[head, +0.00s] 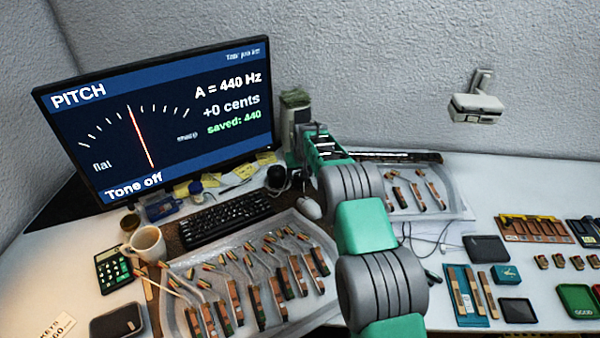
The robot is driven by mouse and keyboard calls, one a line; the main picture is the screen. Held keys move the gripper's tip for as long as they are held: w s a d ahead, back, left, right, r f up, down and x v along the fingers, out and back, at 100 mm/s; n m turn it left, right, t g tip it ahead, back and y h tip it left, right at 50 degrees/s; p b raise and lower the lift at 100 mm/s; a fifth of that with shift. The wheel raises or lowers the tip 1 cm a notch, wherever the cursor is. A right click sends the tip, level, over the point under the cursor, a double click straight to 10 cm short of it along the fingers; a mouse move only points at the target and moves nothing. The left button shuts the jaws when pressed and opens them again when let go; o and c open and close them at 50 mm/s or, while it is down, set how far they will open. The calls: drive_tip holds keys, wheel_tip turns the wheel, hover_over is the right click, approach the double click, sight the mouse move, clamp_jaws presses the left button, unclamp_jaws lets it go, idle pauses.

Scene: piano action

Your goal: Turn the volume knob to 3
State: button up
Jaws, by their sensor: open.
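My arm reaches up from the bottom, and its end with my gripper (314,148) is right of the monitor, near the back of the desk. My gripper is open; its fingertips are small and partly hidden by my own arm. A dark round object (277,178) stands left of it, between the keyboard and my gripper, apart from it as far as I can see. It may be the volume knob, but no markings or setting can be read. The monitor (165,115) shows "PITCH", "A = 440 Hz", "+0 cents" and "Tone off".
A keyboard (226,219) and a white mouse (309,208) lie in front of the monitor. A tray of piano parts (215,257), a mug (148,243) and a calculator (112,268) fill the front left. A greenish jar-like object (295,112) stands behind my gripper. More parts lie right.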

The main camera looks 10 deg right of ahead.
drive_tip(key=shift+c, duration=0.3)
clamp_jaws()
idle(0.4)
drive_tip(key=shift+f+m+b, duration=0.15)
drive_tip(key=shift+m+b, duration=0.15)
drive_tip(key=shift+b, duration=0.1)
drive_tip(key=shift+a+f+m+h+b, duration=0.15)
drive_tip(key=shift+m+h+b, duration=0.35)
drive_tip(key=shift+m+b, duration=0.4)
drive_tip(key=m+h+b, duration=0.1)
drive_tip(key=m, duration=0.1)
drive_tip(key=shift+m, duration=0.3)
drive_tip(key=m+p, duration=0.1)
drive_tip(key=m+h, duration=0.1)
drive_tip(key=m, duration=0.1)
drive_tip(key=shift+a+r+g+p, duration=0.1)
drive_tip(key=shift+r+g+p, duration=0.3)
drive_tip(key=shift+w+m+p, duration=0.1)
drive_tip(key=shift+m+p, duration=0.4)
drive_tip(key=shift+p, duration=0.25)
drive_tip(key=shift+f+m+h+p, duration=0.2)
drive_tip(key=shift+m+h+p, duration=0.1)
drive_tip(key=shift+p, duration=0.05)
